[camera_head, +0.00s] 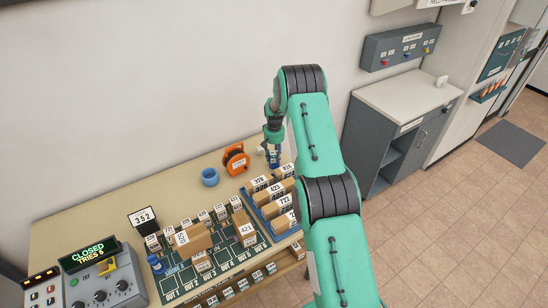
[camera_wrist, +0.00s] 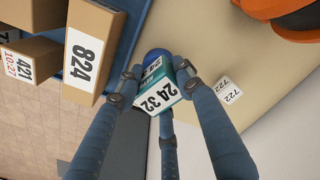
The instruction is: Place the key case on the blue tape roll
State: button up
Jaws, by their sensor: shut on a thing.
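My gripper (camera_wrist: 155,85) is shut on a small teal-and-white block marked 24 32 (camera_wrist: 152,93), which looks like the key case. In the head view my gripper (camera_head: 273,158) points down at the back right of the counter, and the held case is hard to make out there. The blue tape roll (camera_head: 210,177) lies flat on the counter to the left of my gripper, apart from it, with its top bare. A rounded blue thing (camera_wrist: 154,56) shows just behind the case in the wrist view; I cannot tell what it is.
An orange reel (camera_head: 236,158) stands between the tape roll and my gripper. A blue tray (camera_head: 250,200) of numbered brown boxes is close in front of my gripper. A small white block (camera_wrist: 230,90) marked 722 lies nearby. Counter left of the roll is clear.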

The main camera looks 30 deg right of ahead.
aim_at(274, 153)
jog(key=shift+f, duration=0.1)
jog(key=o, duration=1.2)
jog(key=shift+r+b, duration=0.45)
jog(key=shift+r, duration=5.65)
